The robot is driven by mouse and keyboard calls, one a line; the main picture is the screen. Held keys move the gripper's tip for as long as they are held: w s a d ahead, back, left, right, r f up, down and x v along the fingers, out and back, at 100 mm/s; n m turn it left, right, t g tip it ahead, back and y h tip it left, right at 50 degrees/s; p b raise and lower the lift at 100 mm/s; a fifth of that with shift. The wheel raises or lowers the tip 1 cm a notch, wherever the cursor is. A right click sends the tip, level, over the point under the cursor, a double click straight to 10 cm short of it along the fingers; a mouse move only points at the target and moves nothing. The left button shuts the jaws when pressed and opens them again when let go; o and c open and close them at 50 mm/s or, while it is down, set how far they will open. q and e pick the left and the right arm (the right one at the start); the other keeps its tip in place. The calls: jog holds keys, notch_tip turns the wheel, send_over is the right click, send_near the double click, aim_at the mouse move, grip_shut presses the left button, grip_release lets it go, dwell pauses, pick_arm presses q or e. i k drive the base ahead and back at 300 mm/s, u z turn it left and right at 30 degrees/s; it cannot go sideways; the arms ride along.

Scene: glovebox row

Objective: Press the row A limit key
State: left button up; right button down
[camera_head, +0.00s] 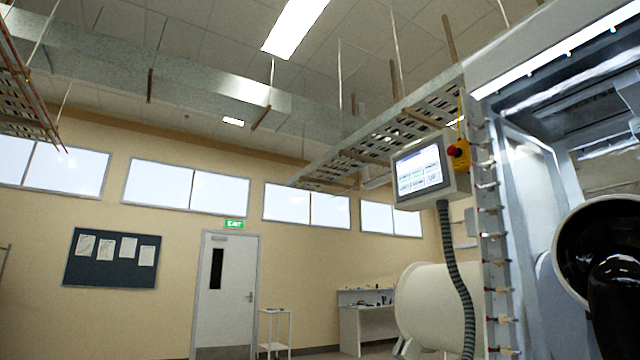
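A grey control panel (456,181) with a lit screen (418,170) is mounted on the glovebox's near edge, right of the picture's middle. The screen shows several small light keys in rows; their labels are too small to read, so I cannot tell which is the row A limit key. A red emergency button on a yellow housing (461,158) sits at the panel's right side. Neither of my grippers is in view.
The glovebox (524,190) with a dark round glove port (573,250) fills the right side. A pale cylinder (428,300) and a ribbed hose (455,270) are below the panel. A white door (225,290), a small trolley (275,313) and a bench (350,325) stand farther back.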

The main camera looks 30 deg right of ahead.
aim_at(403, 188)
jog(key=u, duration=0.15)
jog(key=k, duration=0.25)
jog(key=u, duration=0.2)
jog(key=i, duration=1.45)
jog(key=z, duration=0.7)
jog(key=i, duration=1.15)
jog(key=z, duration=1.5)
jog(key=i, duration=0.7)
jog(key=z, duration=0.65)
